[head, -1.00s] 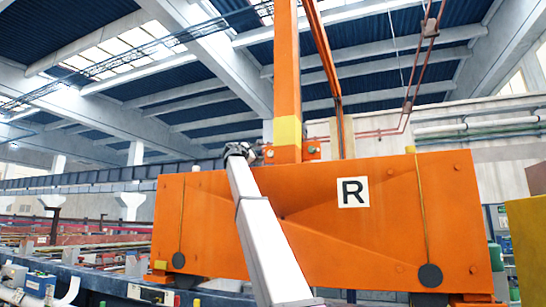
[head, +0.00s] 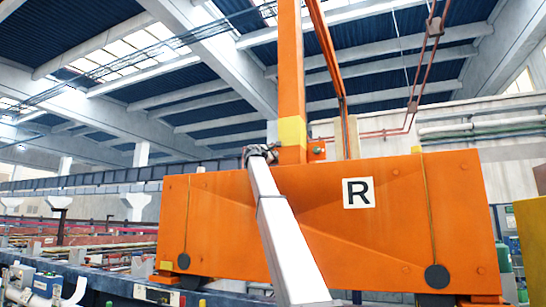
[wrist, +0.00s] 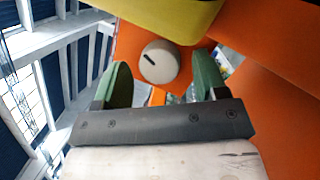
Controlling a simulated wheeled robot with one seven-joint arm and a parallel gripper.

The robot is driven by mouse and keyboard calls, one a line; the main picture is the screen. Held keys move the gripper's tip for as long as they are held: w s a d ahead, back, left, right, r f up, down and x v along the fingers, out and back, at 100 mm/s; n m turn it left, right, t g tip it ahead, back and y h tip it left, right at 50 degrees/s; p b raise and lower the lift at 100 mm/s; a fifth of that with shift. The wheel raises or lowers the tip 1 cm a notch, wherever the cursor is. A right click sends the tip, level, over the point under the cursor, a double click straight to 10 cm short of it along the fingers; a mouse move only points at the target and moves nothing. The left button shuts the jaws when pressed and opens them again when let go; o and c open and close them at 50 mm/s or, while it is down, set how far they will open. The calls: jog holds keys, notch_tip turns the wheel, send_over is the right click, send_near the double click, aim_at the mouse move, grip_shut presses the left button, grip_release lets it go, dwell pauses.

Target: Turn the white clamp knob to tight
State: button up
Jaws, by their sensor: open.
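The white clamp knob (wrist: 159,61) shows in the wrist view as a round pale cap with a dark slanted line on its face. It sits on an orange surface (wrist: 130,42) below a yellow band (wrist: 170,10). My gripper (wrist: 161,66) is open, with one green finger on each side of the knob. Gaps show between the knob and both fingers, and I cannot tell how far in front of the fingertips it lies. In the head view my gripper (head: 260,153) is small, at the foot of the orange post (head: 291,80); the knob cannot be made out there.
A large orange beam marked R (head: 410,215) fills the middle of the head view, right below my gripper. The post has a yellow band (head: 292,132) near its foot. Blue-edged tanks and pipes (head: 60,280) lie at the lower left. Open air lies left of the post.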

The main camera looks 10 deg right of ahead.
jog(key=c, duration=0.9)
jog(key=shift+m, duration=0.3)
jog(key=m+g, duration=0.1)
jog(key=m, duration=0.2)
jog(key=shift+a+r, duration=0.1)
jog(key=m+g, duration=0.1)
jog(key=m, duration=0.3)
jog(key=shift+r, duration=0.1)
jog(key=m+y, duration=0.1)
jog(key=m, duration=0.1)
jog(key=m+g+y, duration=0.1)
jog(key=m, duration=0.2)
jog(key=shift+r+m, duration=0.15)
jog(key=shift+m, duration=0.15)
